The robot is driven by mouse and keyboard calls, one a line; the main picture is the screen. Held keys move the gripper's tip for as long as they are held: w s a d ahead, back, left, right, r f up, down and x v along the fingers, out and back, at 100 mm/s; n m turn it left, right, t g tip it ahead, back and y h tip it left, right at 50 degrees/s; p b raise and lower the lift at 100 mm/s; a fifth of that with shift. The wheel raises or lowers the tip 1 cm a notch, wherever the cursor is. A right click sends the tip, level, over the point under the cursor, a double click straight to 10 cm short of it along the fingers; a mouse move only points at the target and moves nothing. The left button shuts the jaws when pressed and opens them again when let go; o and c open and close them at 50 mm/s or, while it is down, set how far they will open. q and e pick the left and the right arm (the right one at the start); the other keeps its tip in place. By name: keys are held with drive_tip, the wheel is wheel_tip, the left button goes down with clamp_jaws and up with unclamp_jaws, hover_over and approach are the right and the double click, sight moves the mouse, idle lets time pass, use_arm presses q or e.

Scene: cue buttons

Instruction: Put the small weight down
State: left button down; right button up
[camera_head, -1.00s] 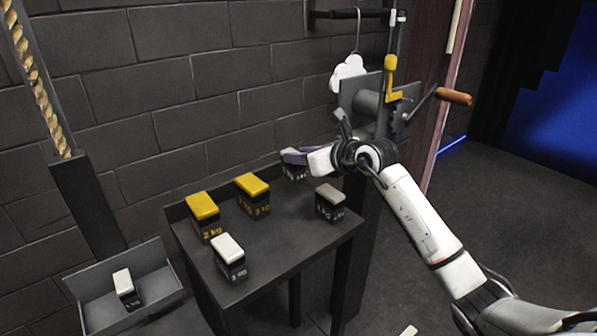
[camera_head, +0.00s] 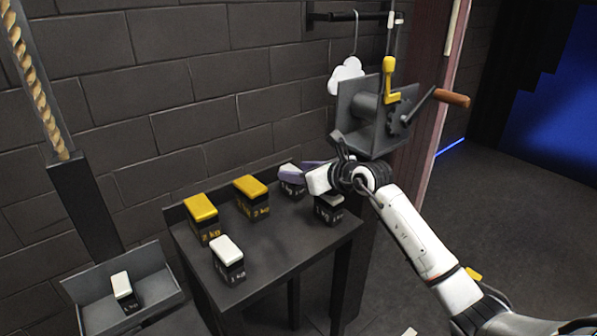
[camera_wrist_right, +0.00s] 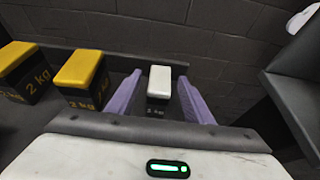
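A small white-topped black weight (camera_head: 292,188) stands at the back right of the dark table (camera_head: 272,245), seemingly on its top. In the right wrist view the same weight (camera_wrist_right: 160,84) shows upright between the two purple fingers, with a gap on each side. My right gripper (camera_head: 300,174) reaches in from the right, low over the table's back right corner. It is open around or just short of the weight; the exact depth is hard to tell. The lower part of the weight is partly hidden in the wrist view. My left gripper is not in view.
Two yellow-topped 2 kg weights (camera_head: 202,218) (camera_head: 251,196) and a white-topped weight (camera_head: 228,260) stand left of it. Another weight (camera_head: 328,210) is partly hidden under my right wrist. A tray (camera_head: 95,290) holding a weight (camera_head: 123,290) is lower left. A crank mechanism (camera_head: 372,125) stands behind.

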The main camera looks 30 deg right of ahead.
drive_tip(key=shift+s+r, duration=0.1)
drive_tip(key=v, duration=1.1)
drive_tip(key=shift+s+r, duration=0.1)
drive_tip(key=shift+s, duration=0.35)
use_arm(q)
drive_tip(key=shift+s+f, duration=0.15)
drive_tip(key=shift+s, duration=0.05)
